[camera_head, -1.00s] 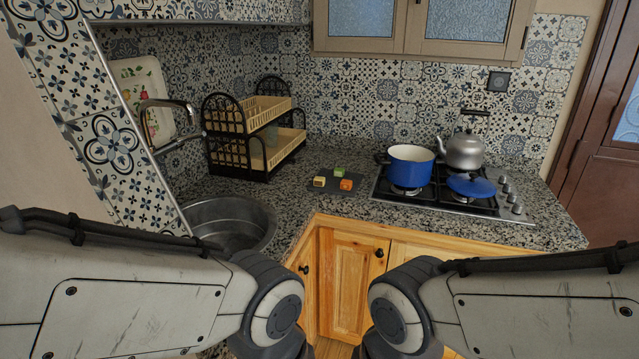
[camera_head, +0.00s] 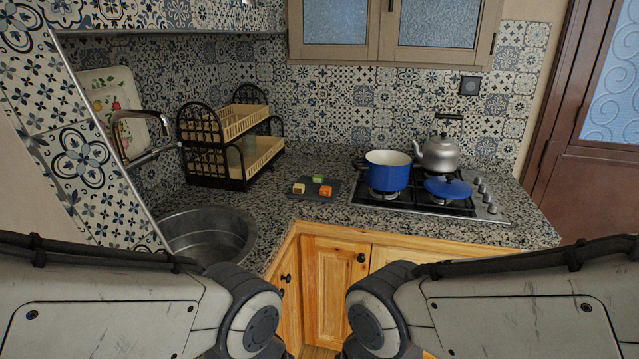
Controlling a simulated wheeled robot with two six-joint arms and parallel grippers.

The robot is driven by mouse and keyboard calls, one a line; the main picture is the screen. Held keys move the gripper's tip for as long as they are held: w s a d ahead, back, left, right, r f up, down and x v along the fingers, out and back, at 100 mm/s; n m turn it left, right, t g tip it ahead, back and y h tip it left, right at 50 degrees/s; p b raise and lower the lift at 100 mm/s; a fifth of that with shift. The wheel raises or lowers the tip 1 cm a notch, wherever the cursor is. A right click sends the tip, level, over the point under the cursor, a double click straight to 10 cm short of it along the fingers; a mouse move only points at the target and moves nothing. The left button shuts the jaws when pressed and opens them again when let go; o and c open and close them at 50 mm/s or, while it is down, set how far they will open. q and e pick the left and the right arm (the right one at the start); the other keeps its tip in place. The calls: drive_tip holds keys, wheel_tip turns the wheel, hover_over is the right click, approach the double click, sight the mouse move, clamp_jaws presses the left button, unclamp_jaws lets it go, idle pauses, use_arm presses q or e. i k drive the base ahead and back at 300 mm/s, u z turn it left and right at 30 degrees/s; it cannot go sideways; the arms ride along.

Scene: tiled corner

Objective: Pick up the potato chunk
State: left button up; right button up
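A small pale yellow cube (camera_head: 299,188), which looks like the potato chunk, lies on a dark flat board (camera_head: 311,197) on the granite counter. A green cube (camera_head: 318,178) and an orange cube (camera_head: 325,191) lie beside it on the same board. My two arms show at the lower left and lower right, but neither gripper is in view.
A round metal sink (camera_head: 207,235) is to the left of the board. A two-tier dish rack (camera_head: 240,165) stands behind left. A blue pot (camera_head: 388,176), a blue lid (camera_head: 447,188) and a kettle (camera_head: 438,153) are on the hob (camera_head: 412,204) at right.

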sight(298, 189)
drive_tip(key=z, duration=0.85)
drive_tip(key=k, duration=1.1)
drive_tip(key=z, duration=1.15)
drive_tip(key=i, duration=0.35)
drive_tip(key=u, duration=0.55)
drive_tip(key=i, duration=2.1)
drive_tip(key=u, duration=1.25)
drive_tip(key=i, duration=1.05)
drive_tip(key=u, duration=1.65)
drive_tip(key=i, duration=0.5)
drive_tip(key=u, duration=0.4)
